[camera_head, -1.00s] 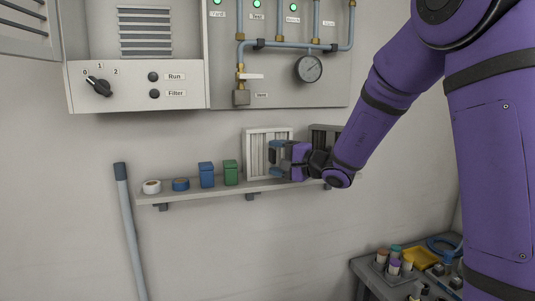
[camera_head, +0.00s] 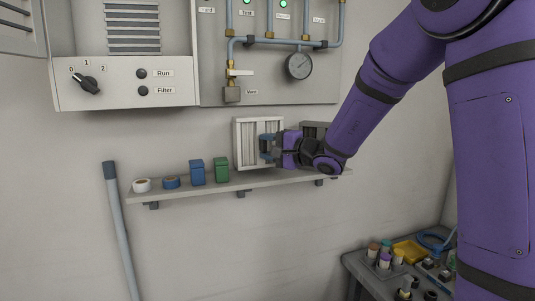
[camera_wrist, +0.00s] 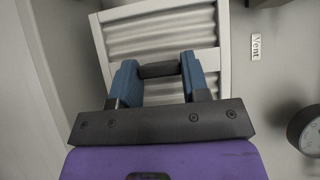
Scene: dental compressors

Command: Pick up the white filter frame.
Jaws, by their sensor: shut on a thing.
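The white filter frame (camera_head: 246,143) stands nearly upright over the wall shelf, a pale frame with vertical pleats. In the wrist view the frame (camera_wrist: 185,20) fills the upper middle, with a dark handle (camera_wrist: 160,70) on its face. My gripper (camera_head: 266,147) reaches it from the right. In the wrist view the blue finger pads of my gripper (camera_wrist: 160,75) are on both sides of the dark handle and closed on it. I cannot tell for certain whether the frame's lower edge touches the shelf.
The shelf (camera_head: 240,184) also carries a white roll (camera_head: 142,185), a blue roll (camera_head: 171,182), a blue box (camera_head: 196,172), a green box (camera_head: 222,169) and a dark grey filter (camera_head: 313,131) behind my wrist. A pressure gauge (camera_head: 299,66) and pipes are above.

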